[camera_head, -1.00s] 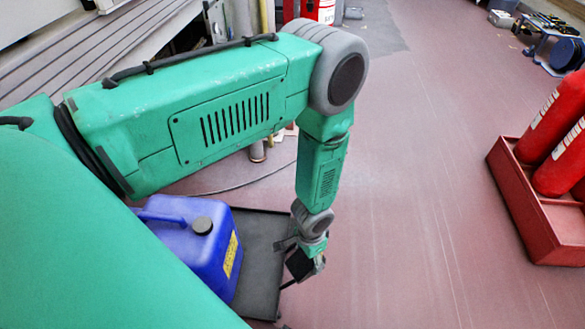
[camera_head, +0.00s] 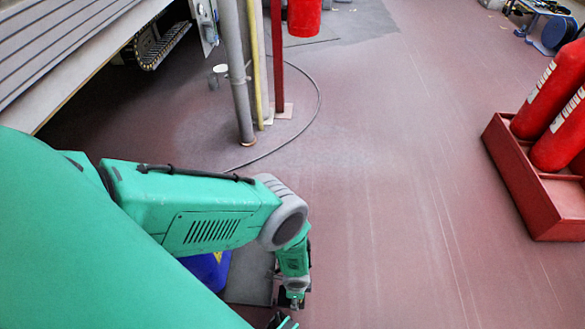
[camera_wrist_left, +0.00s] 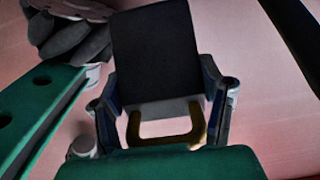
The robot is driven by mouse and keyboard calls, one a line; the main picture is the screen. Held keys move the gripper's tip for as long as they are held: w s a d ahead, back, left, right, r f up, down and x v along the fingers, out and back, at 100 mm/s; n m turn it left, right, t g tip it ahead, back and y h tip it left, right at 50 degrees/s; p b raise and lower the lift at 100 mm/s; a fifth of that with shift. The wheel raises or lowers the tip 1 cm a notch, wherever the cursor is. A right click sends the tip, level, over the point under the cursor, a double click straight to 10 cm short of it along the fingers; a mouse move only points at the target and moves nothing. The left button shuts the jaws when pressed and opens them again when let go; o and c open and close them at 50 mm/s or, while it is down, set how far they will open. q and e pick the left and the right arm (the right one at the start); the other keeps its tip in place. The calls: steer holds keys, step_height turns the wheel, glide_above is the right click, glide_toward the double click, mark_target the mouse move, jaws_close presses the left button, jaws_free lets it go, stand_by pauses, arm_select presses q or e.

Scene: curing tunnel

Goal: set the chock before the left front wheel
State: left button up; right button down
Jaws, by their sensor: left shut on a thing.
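In the left wrist view my left gripper (camera_wrist_left: 163,112) is shut on a dark block with a pale edge and a yellowish loop handle, which I take to be the chock (camera_wrist_left: 155,50). My right gripper is not in view.
A grey post (camera_head: 236,75) and a red post (camera_head: 277,60) stand ahead, with a cable (camera_head: 318,95) on the floor. A red crate (camera_head: 515,180) holds red cylinders at right. The middle floor is clear.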

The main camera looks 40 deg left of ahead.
arm_select(q)
step_height(320, 180, down, 9)
steer(key=b, duration=0.6)
steer(key=shift+c, duration=0.7)
steer(key=o, duration=1.6)
steer(key=shift+o, duration=0.2)
step_height(320, 180, up, 12)
steer(key=p, duration=0.9)
steer(key=shift+r, duration=0.1)
